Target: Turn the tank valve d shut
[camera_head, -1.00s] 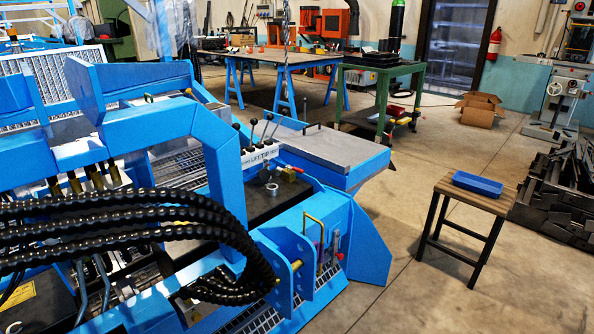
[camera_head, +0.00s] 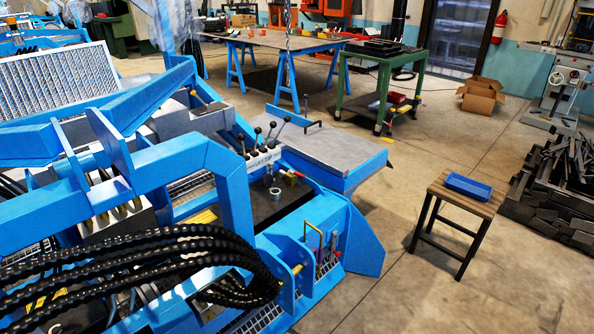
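A large blue machine (camera_head: 235,200) fills the left and centre of the head view. Its black tank top (camera_head: 262,205) carries a silver ring-shaped fitting (camera_head: 275,191). A small brass-coloured fitting (camera_head: 292,175) sits just behind it. Neither of my grippers is in view.
Black corrugated hoses (camera_head: 170,250) loop across the near left. Black-knobbed levers (camera_head: 262,140) stand behind the tank. A wooden stool (camera_head: 461,196) with a blue tray (camera_head: 468,186) is at right, beside dark metal scrap (camera_head: 560,190). Concrete floor between machine and stool is clear.

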